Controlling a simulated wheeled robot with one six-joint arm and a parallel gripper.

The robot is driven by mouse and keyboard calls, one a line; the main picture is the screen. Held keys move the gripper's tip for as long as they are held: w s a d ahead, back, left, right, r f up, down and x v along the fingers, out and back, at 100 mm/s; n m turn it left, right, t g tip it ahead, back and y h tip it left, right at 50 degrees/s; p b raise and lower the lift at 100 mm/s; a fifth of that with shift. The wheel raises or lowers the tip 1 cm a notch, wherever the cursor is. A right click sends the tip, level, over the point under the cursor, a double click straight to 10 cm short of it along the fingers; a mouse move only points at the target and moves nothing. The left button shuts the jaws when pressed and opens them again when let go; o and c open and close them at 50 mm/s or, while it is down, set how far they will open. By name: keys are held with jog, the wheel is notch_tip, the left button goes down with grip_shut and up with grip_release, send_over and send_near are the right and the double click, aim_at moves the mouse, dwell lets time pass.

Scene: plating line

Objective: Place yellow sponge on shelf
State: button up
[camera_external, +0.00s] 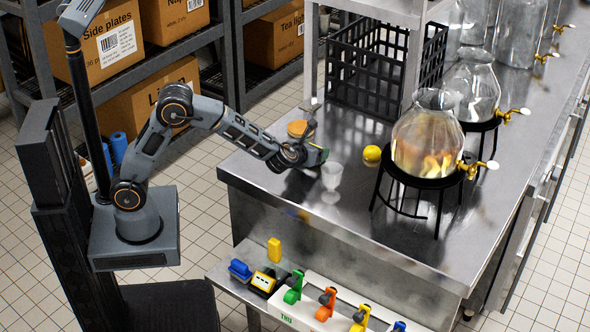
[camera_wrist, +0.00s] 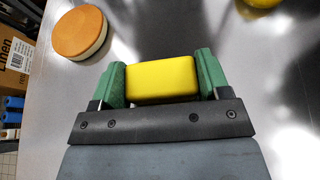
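A yellow sponge (camera_wrist: 160,78), block-shaped, sits between the two green fingers of my gripper (camera_wrist: 160,82) in the wrist view, and both fingers touch its ends. In the external view my gripper (camera_external: 316,160) is low over the near end of the steel counter (camera_external: 270,180), beside a clear glass (camera_external: 331,177). I cannot make out the sponge there. A narrow shelf (camera_external: 226,277) runs along the counter's front, lower than its top. A blue block (camera_external: 240,269), a yellow-and-black box (camera_external: 263,281) and an upright yellow item (camera_external: 274,250) are at its left end.
Several coloured spray heads (camera_external: 327,303) line the shelf's right part. An orange-topped round item (camera_wrist: 80,32) and a yellow lemon-like item (camera_external: 372,154) are near my gripper. A glass dispenser (camera_external: 428,135) stands to the right, a black crate (camera_external: 370,75) behind.

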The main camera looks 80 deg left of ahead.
jog(key=o, duration=0.4)
jog(key=shift+o, duration=0.2)
